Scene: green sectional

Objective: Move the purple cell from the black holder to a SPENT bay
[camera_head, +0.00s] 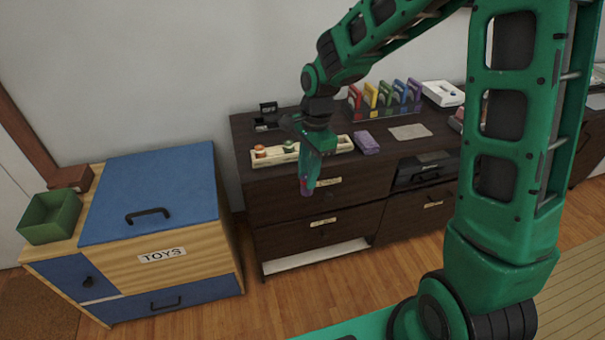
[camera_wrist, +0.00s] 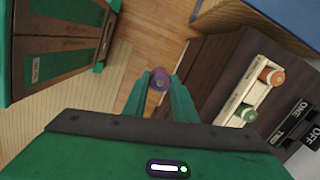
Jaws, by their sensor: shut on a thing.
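The purple cell (camera_wrist: 160,80) is between my two green fingertips in the wrist view; its round end faces the camera. In the head view the cell (camera_head: 305,190) shows at the tip of my gripper (camera_head: 307,184), which points down in front of the dark dresser. A long cream tray (camera_head: 329,149) on the dresser top holds an orange cell (camera_head: 261,151) and a green cell (camera_head: 289,146). The wrist view shows this tray (camera_wrist: 239,91) at the right. A black device (camera_wrist: 300,131) beside it reads ONE, TWO and OFF. I cannot read any SPENT label.
The dark dresser (camera_head: 285,205) stands against the wall. A purple block (camera_head: 367,142), a grey mat (camera_head: 411,131) and a rack of coloured pieces (camera_head: 385,98) are on it. A blue-lidded TOYS chest (camera_head: 155,190) stands left. Wood floor lies in front.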

